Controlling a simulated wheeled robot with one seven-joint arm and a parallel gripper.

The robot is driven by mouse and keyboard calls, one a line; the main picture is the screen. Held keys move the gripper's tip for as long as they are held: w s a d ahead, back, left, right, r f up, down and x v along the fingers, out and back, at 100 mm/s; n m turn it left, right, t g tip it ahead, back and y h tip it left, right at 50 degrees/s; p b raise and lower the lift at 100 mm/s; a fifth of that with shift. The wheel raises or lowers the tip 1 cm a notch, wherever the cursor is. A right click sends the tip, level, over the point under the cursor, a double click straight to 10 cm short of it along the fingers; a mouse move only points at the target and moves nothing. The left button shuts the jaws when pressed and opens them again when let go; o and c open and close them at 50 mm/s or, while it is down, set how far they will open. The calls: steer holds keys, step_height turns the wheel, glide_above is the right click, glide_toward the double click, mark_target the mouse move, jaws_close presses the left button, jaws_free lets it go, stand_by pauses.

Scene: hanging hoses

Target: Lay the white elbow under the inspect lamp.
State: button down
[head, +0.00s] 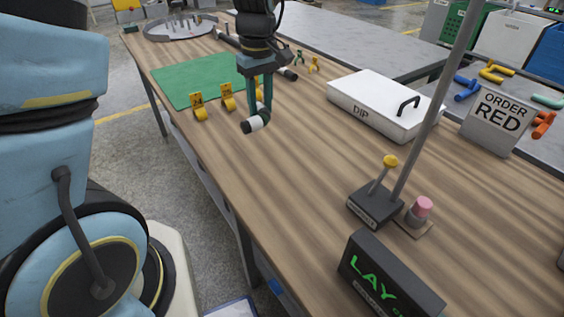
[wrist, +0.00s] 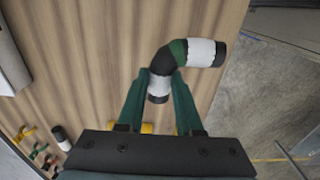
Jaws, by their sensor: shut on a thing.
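My gripper (head: 257,112) is shut on the white elbow (head: 257,122), a bent black hose piece with white bands, and holds it above the wooden bench. In the wrist view the elbow (wrist: 205,52) shows a green band at its bend. One white-banded end sits between the fingers (wrist: 159,90) and the other points right. A grey pole (head: 430,120) rises out of the top of the head view from near a dark base (head: 376,204). It may carry the inspect lamp; no lamp head is in view.
A dark box reading LAY (head: 385,282) stands at the bench's near end. A pink-topped peg (head: 421,208) and a yellow knob (head: 390,161) stand by the pole. A white DIP box (head: 385,100) is to the right. Yellow clips (head: 199,106) stand by the green mat (head: 185,78). The bench middle is clear.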

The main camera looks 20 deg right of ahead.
mark_target(269, 150)
steer(key=shift+s+d+r, duration=0.1)
steer(key=shift+s+d, duration=0.35)
steer(key=shift+s+d+f, duration=0.1)
steer(key=shift+s+f, duration=0.05)
steer(key=shift+f, duration=0.15)
step_height(269, 150, down, 9)
steer(key=shift+f+p, duration=0.1)
steer(key=shift+p, duration=0.4)
steer(key=c, duration=0.6)
jaws_free()
steer(key=shift+f, duration=0.1)
step_height(269, 150, up, 12)
steer(key=shift+s+r+b, duration=0.1)
steer(key=shift+r+b, duration=0.05)
steer(key=shift+b, duration=0.25)
